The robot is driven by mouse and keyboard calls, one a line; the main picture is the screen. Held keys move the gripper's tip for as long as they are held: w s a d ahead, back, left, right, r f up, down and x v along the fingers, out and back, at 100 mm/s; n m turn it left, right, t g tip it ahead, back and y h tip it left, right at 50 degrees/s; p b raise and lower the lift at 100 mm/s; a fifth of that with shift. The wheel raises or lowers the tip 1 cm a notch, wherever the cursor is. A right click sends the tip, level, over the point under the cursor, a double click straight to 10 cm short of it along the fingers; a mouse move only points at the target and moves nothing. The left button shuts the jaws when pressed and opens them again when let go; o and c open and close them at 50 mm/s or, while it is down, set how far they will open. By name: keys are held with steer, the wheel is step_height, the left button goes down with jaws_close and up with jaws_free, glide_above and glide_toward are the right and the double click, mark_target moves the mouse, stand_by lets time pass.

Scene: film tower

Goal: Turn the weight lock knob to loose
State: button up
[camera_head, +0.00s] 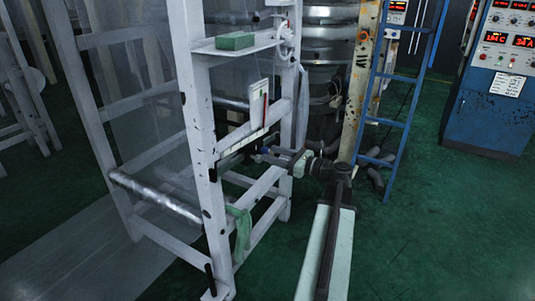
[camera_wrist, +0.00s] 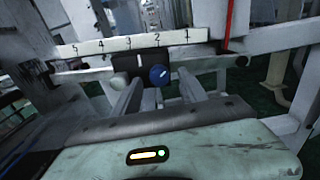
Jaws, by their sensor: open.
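The weight lock knob (camera_wrist: 159,75) is a round blue knob with a white mark on its face. It sits below a dark sliding block (camera_wrist: 140,62) on a white scale bar (camera_wrist: 90,47) numbered 5 to 1 from left to right. The block's white line is near the 3. My gripper (camera_wrist: 152,88) is open, its two grey fingers pointing toward the knob, which shows between them, nearer the right finger. I cannot tell whether a finger touches it. In the head view my gripper (camera_head: 274,156) reaches into the white frame, and the knob is small there.
The white frame (camera_head: 209,180) has posts and rails close around my gripper. A blue ladder (camera_head: 398,100) and blue control cabinet (camera_head: 494,105) stand right. Green floor is clear at lower right.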

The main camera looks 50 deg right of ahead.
steer(key=shift+x, duration=0.9)
steer(key=shift+a, duration=0.1)
jaws_close()
